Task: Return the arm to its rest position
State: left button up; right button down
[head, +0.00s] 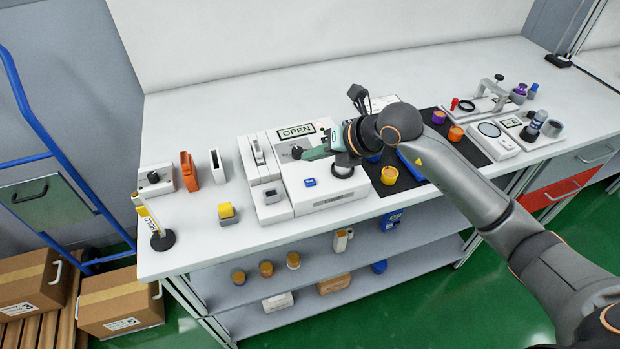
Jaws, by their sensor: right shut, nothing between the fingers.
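My right arm reaches in from the lower right over the white workbench (190,230). My right gripper (299,153) points left, above a white machine (330,196) with an OPEN sign (297,131). Its jaws are shut with nothing between them. I cannot tell exactly how far above the machine the fingertips are. My wrist and forearm hide part of the machine and part of the black mat (408,181) behind them. My left gripper is not in view.
An orange block (189,171), a yellow block (227,213) and a yellow marker post (149,220) stand at the left. Bare bench lies between them.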

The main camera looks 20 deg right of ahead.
dwell(0.5)
jog(key=s+a+m+y, duration=0.4)
jog(key=s+a+y, duration=0.4)
jog(key=a+y, duration=0.3)
jog(key=s+d+f+m+t+h, duration=0.2)
jog(key=d+f+m+t+h, duration=0.75)
jog(key=m, duration=1.05)
jog(key=s+d+f+m+g+h, duration=0.2)
jog(key=s+f+m+g+h, duration=0.3)
jog(key=s+f, duration=0.9)
notch_tip(320, 180, down, 3)
jog(key=m+g, duration=0.2)
jog(key=m, duration=0.1)
jog(key=shift+s+r+m, duration=0.2)
jog(key=shift+s+m, duration=0.1)
jog(key=shift+s, duration=0.05)
